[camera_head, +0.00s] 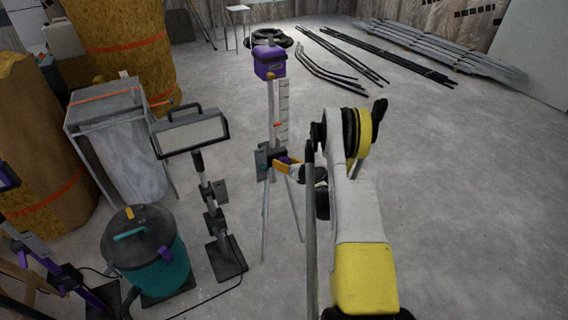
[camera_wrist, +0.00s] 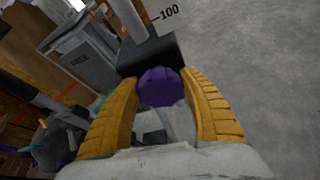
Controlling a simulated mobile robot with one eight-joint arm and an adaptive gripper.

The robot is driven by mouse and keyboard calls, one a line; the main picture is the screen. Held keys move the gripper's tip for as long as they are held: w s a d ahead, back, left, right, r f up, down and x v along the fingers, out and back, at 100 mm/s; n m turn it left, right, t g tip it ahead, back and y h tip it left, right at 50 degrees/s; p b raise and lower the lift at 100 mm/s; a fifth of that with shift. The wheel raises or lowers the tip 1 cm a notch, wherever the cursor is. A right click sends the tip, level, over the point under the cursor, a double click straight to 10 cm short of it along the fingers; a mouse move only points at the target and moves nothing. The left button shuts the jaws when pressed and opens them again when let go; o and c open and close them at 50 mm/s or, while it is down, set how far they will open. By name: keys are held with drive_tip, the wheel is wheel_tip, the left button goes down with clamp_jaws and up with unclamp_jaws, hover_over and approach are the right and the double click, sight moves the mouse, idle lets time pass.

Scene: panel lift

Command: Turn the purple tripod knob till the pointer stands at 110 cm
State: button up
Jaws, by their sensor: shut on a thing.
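The tripod (camera_head: 270,110) stands upright on the floor in the head view, with a purple head on top and a white scale (camera_head: 283,112) along its post. A small red pointer (camera_head: 277,125) shows against the scale; its reading is too small to tell. My gripper (camera_head: 290,166) is at the tripod's clamp block, coming from the right. In the wrist view the purple knob (camera_wrist: 160,87) sits between the two yellow fingers of my gripper (camera_wrist: 163,100), which is shut on it. The mark 100 on the scale (camera_wrist: 168,14) shows there; the pointer does not.
A work lamp (camera_head: 190,133) on a stand and a teal vacuum (camera_head: 150,255) stand left of the tripod. A grey bin (camera_head: 110,100) and wrapped rolls (camera_head: 125,40) are behind them. Bars (camera_head: 345,55) lie at the back. The floor (camera_head: 460,190) on the right is clear.

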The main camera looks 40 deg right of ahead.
sight(285, 158)
drive_tip(key=m+y, duration=0.1)
drive_tip(key=m, duration=0.1)
drive_tip(key=m+t+y, duration=0.1)
drive_tip(key=m, duration=0.1)
drive_tip(key=shift+d+t+y, duration=0.15)
drive_tip(key=shift+t+y, duration=0.15)
drive_tip(key=shift+m, duration=0.3)
idle(0.3)
drive_tip(key=o, duration=1.2)
wheel_tip(285, 158, up, 10)
drive_tip(key=shift+f, duration=0.1)
